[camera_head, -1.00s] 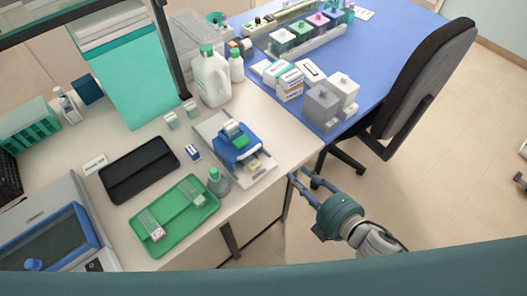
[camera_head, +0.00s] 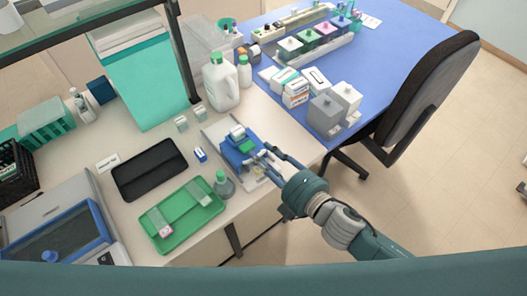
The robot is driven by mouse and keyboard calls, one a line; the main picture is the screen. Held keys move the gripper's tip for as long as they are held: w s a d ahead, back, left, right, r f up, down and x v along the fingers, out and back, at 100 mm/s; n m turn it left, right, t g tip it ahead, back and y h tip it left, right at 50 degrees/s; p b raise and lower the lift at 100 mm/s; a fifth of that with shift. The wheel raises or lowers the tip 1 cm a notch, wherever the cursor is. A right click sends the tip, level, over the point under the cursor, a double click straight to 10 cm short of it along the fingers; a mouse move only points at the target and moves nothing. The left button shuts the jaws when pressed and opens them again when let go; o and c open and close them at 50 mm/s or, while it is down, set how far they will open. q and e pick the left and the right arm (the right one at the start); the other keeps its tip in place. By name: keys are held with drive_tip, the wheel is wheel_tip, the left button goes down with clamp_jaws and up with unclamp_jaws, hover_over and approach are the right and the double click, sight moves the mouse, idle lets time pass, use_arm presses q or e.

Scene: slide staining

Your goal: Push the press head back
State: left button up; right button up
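The press stands near the right edge of the white bench, with a blue press head (camera_head: 236,150) on a pale grey base plate (camera_head: 213,131). A small green and white part sits on top of the head. My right gripper (camera_head: 264,160) reaches in from the lower right, at the front right side of the press. Its two fingers are spread apart, with nothing seen held between them. The fingertips are close to the head and partly cover the base's front end; I cannot tell whether they touch. My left gripper is not in view.
A grey-green bottle with a green cap (camera_head: 223,185) stands close to the press, left of my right gripper. A green tray (camera_head: 182,230) and a black tray (camera_head: 150,170) lie to the left. A large white jug (camera_head: 220,85) stands behind.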

sight(244, 135)
drive_tip(key=shift+w+a, duration=0.25)
drive_tip(key=shift+w, duration=0.05)
drive_tip(key=shift+f, duration=0.1)
clamp_jaws()
drive_tip(key=x, duration=0.3)
drive_tip(key=r+x, duration=0.1)
drive_tip(key=x, duration=0.4)
drive_tip(key=shift+w+a+r+p, duration=0.3)
drive_tip(key=shift+w+p, duration=0.05)
drive_tip(key=shift+w, duration=0.15)
drive_tip(key=shift+r, duration=0.1)
